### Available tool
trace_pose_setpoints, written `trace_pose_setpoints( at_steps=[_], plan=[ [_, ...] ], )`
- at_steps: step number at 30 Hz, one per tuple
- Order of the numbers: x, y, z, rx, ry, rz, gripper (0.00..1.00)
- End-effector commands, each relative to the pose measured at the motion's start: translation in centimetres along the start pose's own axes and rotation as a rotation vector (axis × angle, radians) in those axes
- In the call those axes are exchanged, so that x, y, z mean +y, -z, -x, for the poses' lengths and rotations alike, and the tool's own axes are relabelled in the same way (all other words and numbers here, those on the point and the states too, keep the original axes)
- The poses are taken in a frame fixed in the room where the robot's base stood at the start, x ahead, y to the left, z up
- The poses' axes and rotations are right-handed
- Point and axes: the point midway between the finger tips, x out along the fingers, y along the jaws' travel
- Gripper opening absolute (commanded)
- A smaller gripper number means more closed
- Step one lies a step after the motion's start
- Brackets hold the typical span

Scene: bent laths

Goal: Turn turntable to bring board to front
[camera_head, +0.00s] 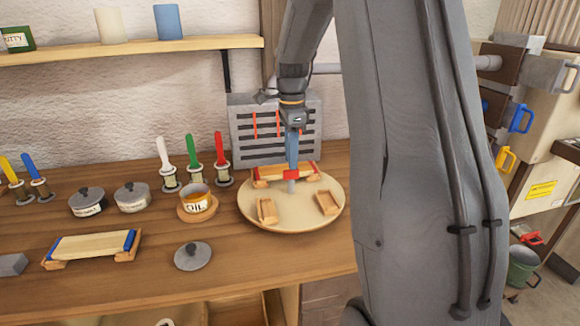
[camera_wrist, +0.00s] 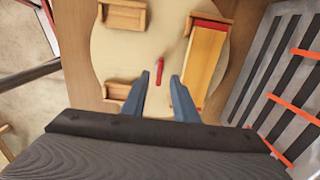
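The turntable (camera_head: 291,214) is a round, pale wooden disc on the bench, also seen from above in the wrist view (camera_wrist: 115,58). The board (camera_head: 270,172) lies at its far side, wooden with red ends; in the wrist view the board (camera_wrist: 203,66) is on the right. A small red handle (camera_head: 292,173) stands on a grey post at the disc's middle. My gripper (camera_head: 292,160) reaches down there with blue fingers. In the wrist view my gripper (camera_wrist: 160,76) is open, one finger on each side of the red handle (camera_wrist: 160,71), with gaps showing.
Two small wooden holders (camera_head: 266,211) (camera_head: 327,203) sit empty on the disc's near side. A grey slotted rack (camera_head: 248,125) stands behind. An oil pot (camera_head: 196,200) is close on the left, with a grey lid (camera_head: 193,256) nearer. Another board (camera_head: 90,246) lies far left.

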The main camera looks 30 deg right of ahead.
Motion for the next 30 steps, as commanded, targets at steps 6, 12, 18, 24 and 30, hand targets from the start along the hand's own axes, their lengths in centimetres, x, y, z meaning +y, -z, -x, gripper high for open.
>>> trace_pose_setpoints(
  at_steps=[6,12,18,24,30],
  plan=[
    [0.1,-0.1,-3.0,0.000,-0.003,0.002,0.27],
    [0.0,-0.2,-4.1,0.000,0.000,0.004,0.27],
    [0.0,-0.2,-4.2,0.000,0.001,0.006,0.27],
    [0.0,-0.3,-4.2,0.000,0.001,0.006,0.00],
    [0.0,-0.3,-4.2,0.000,0.001,0.007,0.00]
  ],
)
